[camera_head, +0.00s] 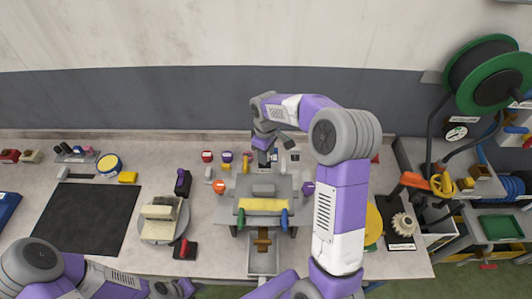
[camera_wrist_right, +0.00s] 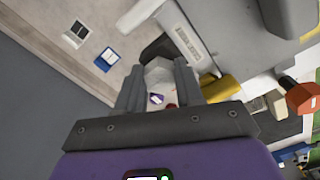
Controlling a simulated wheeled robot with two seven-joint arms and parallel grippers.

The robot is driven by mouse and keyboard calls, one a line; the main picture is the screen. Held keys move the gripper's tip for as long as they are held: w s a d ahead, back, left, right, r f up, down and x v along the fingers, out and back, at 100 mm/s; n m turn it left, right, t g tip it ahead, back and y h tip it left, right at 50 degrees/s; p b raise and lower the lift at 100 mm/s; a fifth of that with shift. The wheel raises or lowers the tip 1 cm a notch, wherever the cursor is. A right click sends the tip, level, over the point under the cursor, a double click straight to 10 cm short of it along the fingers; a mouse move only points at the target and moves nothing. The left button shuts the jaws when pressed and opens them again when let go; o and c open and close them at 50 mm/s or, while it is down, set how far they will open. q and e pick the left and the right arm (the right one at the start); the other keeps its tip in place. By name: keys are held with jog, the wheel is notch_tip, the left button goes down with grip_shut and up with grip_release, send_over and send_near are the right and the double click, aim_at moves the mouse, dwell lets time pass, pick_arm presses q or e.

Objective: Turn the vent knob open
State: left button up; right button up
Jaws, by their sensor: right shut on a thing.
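My right gripper (camera_head: 264,157) reaches down behind the grey machine (camera_head: 264,190) in the middle of the bench. In the right wrist view its two grey fingers (camera_wrist_right: 158,82) are shut on a pale, faceted knob (camera_wrist_right: 158,70), which I take to be the vent knob. The fingers hide much of it, and its turn angle cannot be read. In the head view the arm and gripper hide the knob. My left gripper (camera_head: 172,289) is low at the bottom left, away from the machine; its jaws are not clear.
An orange knob (camera_head: 219,187) and a purple knob (camera_head: 308,187) stick out at the machine's sides. A turntable (camera_head: 160,238) with pale blocks and a black mat (camera_head: 88,218) lie left. A gear on a black plate (camera_head: 402,243) stands right. A wall closes the back.

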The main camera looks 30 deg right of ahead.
jog(key=o, duration=1)
jog(key=shift+o, duration=0.2)
notch_tip(320, 180, up, 8)
jog(key=shift+f, duration=0.15)
jog(key=shift+f, duration=0.1)
